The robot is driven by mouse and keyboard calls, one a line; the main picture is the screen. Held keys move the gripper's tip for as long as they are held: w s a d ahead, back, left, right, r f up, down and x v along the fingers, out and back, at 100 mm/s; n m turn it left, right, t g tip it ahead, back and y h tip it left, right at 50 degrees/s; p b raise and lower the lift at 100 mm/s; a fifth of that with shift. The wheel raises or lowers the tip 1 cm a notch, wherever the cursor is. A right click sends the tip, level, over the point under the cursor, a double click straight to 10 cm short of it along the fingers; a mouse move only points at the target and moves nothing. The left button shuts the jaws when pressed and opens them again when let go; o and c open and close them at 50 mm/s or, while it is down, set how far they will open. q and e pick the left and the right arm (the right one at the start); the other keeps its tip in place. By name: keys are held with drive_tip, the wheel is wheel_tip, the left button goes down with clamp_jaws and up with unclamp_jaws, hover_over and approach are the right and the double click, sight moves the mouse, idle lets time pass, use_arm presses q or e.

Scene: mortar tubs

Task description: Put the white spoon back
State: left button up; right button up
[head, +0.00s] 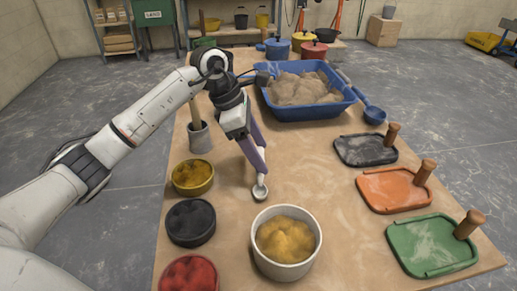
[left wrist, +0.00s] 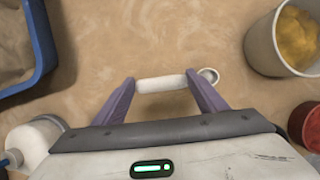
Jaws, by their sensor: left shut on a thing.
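The white spoon (head: 260,192) is in my left gripper (head: 257,162), above the middle of the wooden table. In the left wrist view, the purple fingers of this gripper (left wrist: 163,92) are shut on the spoon, with its white handle (left wrist: 160,84) spanning between them. The spoon's small round bowl (left wrist: 209,75) sticks out past the right finger. I cannot tell whether the spoon touches the table. My right gripper is not in view.
A white tub of yellow sand (head: 262,263) stands just in front of the spoon. Yellow, black and red pots (head: 191,228) line the left side. A grey pot (head: 200,140) and blue tub (head: 310,112) stand behind. Trays (head: 395,205) lie right. Table between is clear.

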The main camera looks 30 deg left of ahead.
use_arm(q)
drive_tip(key=o, duration=1.8)
drive_tip(key=v, duration=1)
drive_tip(key=shift+a+r, duration=0.1)
